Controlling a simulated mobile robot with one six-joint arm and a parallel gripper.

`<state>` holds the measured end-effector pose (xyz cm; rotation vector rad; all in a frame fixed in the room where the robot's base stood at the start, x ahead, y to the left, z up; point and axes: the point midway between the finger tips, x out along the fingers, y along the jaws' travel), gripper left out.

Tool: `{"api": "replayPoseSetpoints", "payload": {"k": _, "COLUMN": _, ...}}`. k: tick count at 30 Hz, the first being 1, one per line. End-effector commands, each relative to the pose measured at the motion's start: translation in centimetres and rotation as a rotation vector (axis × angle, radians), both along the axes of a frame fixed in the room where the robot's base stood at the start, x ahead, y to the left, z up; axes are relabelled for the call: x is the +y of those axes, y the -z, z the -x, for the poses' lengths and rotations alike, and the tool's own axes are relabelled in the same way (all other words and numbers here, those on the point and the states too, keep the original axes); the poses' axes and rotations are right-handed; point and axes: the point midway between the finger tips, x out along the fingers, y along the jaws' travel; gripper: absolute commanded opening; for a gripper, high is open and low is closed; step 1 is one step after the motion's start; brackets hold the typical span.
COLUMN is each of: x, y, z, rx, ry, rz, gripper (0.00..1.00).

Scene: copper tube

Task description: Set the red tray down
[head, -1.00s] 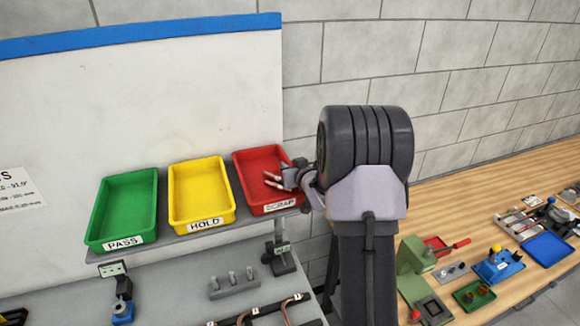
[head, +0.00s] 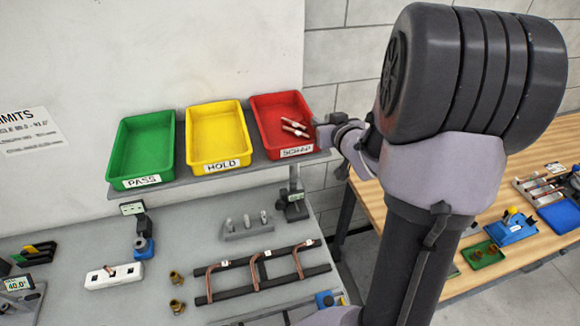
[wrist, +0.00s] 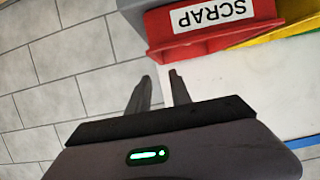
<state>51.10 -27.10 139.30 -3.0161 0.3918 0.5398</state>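The red tray (head: 268,118), labelled SCRAP, sits on the raised shelf at the right end of the tray row. Two small copper-coloured pieces with white marks (head: 295,128) show inside it. In the wrist view the tray (wrist: 205,45) is at the top, its label upside down. My gripper (wrist: 159,74) has two dark fingers standing apart with a clear gap and nothing seen between them. The fingertips appear just short of the red tray's wall. In the head view my gripper is at the tray's right side, its fingers not clearly visible.
The yellow HOLD tray (head: 215,135) and green PASS tray (head: 143,150) stand left of the red one on the grey shelf (head: 180,187). Below is a rack (head: 262,285) with copper tubes. A wooden bench (head: 545,235) with tools stands at the right.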

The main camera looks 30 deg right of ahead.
Motion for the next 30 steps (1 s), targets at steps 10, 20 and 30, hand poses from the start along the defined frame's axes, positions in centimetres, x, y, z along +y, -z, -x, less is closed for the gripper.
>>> {"api": "replayPoseSetpoints", "payload": {"k": 10, "x": 17.9, "y": -6.4, "z": 11.9, "rx": 0.36, "ry": 0.103, "rz": -0.25, "gripper": 0.25}}
{"api": "replayPoseSetpoints", "payload": {"k": 20, "x": 31.0, "y": -5.2, "z": 25.3, "rx": 0.653, "ry": -0.097, "rz": -0.516, "gripper": 0.25}}
{"api": "replayPoseSetpoints", "payload": {"k": 30, "x": 31.1, "y": -4.3, "z": 25.4, "rx": 0.657, "ry": -0.096, "rz": -0.52, "gripper": 0.25}}
